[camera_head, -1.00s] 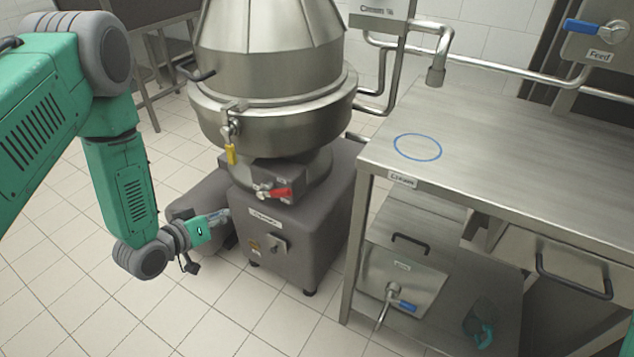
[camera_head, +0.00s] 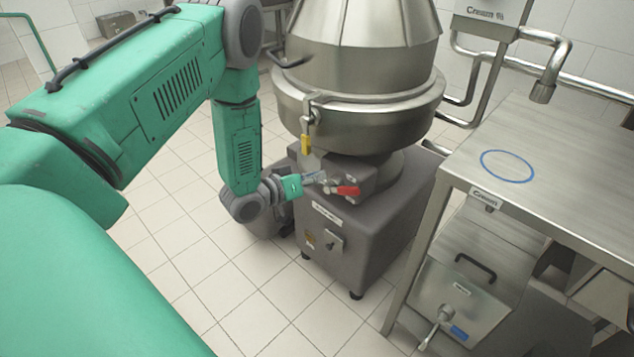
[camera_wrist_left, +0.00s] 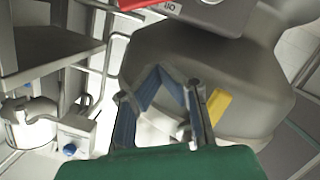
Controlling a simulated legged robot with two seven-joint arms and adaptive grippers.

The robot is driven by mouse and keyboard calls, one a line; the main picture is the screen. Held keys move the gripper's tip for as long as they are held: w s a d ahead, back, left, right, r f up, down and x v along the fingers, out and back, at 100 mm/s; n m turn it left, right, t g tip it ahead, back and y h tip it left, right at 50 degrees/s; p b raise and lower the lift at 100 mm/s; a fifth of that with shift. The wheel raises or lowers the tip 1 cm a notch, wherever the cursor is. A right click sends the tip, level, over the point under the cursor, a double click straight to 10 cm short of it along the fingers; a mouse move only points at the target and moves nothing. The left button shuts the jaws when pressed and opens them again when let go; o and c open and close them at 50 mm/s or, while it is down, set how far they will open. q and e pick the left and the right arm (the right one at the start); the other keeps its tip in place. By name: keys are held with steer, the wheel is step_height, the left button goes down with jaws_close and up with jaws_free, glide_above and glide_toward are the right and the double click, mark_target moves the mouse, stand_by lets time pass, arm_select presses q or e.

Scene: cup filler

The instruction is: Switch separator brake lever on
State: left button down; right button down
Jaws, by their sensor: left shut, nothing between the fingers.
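The red-handled brake lever (camera_head: 347,190) sits on the small grey block (camera_head: 372,180) beneath the separator's steel bowl (camera_head: 358,110). My left gripper (camera_head: 322,177) is just left of the lever, close to it; I cannot tell if they touch. Its blue-padded fingers (camera_wrist_left: 160,72) come together at the tips in the left wrist view, shut and empty. That view shows a red part (camera_wrist_left: 138,4) at the top edge, beside a label plate (camera_wrist_left: 212,10) with upside-down lettering, ahead of the fingertips. My right gripper is not in view.
The grey separator base (camera_head: 365,245) carries a switch (camera_head: 334,242). A steel table (camera_head: 560,190) with a blue ring stands to the right. Tiled floor (camera_head: 265,310) is free in front.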

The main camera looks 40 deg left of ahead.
arm_select(q)
steer(key=b, duration=0.2)
glide_above(342, 189)
steer(key=a, duration=0.2)
steer(key=f, duration=0.2)
steer(key=d+f, duration=0.1)
steer(key=d+f+b, duration=0.1)
steer(key=shift+s+d+f, duration=0.1)
steer(key=shift+s+f, duration=0.1)
steer(key=shift+f, duration=0.2)
